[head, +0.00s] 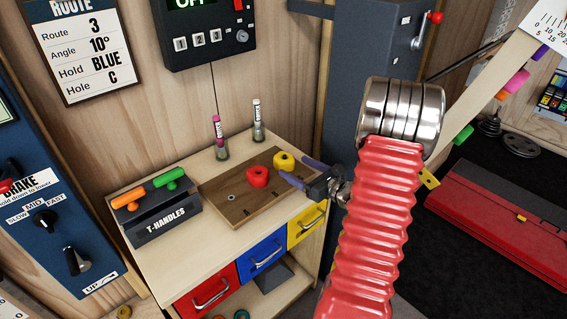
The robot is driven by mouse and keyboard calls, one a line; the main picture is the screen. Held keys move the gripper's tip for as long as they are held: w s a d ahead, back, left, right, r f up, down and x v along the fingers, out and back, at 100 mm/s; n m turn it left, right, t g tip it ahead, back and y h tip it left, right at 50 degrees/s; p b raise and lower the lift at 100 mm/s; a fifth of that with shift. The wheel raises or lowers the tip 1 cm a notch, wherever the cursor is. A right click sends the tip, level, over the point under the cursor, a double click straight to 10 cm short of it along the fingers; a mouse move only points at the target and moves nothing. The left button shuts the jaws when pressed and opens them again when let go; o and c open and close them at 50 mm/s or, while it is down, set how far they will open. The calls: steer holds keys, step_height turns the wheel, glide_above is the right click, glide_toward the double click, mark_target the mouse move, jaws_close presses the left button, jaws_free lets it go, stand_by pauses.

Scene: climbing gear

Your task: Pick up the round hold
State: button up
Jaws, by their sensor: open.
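A wooden board (243,209) lies on top of the small cabinet (180,247). A yellow hold (284,161), rounded with a dark centre hole, sits near the board's far right part. A red hold (258,177), also rounded with a centre hole, sits to its left and nearer. My gripper (295,168) comes in from the right with two purple-blue fingers. It is open and empty, with its fingertips close to the yellow hold. I cannot tell whether they touch it or how high above the board they are.
A T-handles box (168,220) with orange and green handles stands at the cabinet's left. A blue-grey column (372,60) rises at the back right. The cabinet top's front left is bare.

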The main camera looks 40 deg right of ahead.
mark_target(291, 163)
steer(key=shift+w+f, duration=0.2)
steer(key=shift+w, duration=2.4)
steer(key=shift+c, duration=0.3)
steer(key=c, duration=1.2)
